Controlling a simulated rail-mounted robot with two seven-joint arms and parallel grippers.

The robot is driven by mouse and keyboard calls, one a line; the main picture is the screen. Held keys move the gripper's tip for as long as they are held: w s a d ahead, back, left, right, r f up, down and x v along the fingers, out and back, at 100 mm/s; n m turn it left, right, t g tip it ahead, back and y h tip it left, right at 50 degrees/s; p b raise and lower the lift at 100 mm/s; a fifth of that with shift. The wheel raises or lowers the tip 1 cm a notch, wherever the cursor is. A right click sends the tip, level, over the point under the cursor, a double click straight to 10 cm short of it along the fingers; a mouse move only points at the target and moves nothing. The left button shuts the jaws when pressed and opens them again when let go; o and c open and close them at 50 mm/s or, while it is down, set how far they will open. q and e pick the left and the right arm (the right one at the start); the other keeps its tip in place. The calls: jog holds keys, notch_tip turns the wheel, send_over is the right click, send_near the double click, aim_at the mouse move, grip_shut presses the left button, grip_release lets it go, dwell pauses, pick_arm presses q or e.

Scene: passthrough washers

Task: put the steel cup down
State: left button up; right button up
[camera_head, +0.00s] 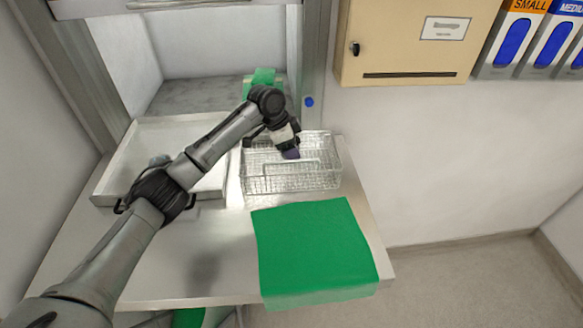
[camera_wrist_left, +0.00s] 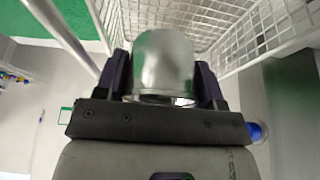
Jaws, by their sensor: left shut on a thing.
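My left gripper (camera_head: 290,153) is over the wire basket (camera_head: 322,181), its dark fingers pointing down toward the basket. In the left wrist view the gripper is shut on the steel cup (camera_wrist_left: 163,62), a shiny grey cylinder between the two dark fingers. The cup cannot be made out in the head view, where the gripper and arm cover that area. Basket wires (camera_wrist_left: 270,32) show close beyond the cup in the wrist view; I cannot tell whether the cup touches them. My right gripper is not in view.
A green cloth (camera_head: 312,245) lies flat on the steel table in front of the basket and hangs over the front edge. A shallow white tray (camera_head: 128,150) stands left of the basket. A tan wall cabinet (camera_head: 400,50) is behind right. Bare table (camera_head: 215,255) shows left of the cloth.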

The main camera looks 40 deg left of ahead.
pick_arm(q)
jog(key=shift+f+p, duration=0.3)
jog(key=shift+f, duration=4.1)
jog(key=shift+f, duration=0.2)
jog(key=o, duration=0.6)
jog(key=shift+o, duration=0.2)
jog(key=v, duration=1.2)
jog(key=shift+r+b, duration=0.2)
jog(key=shift+b, duration=0.2)
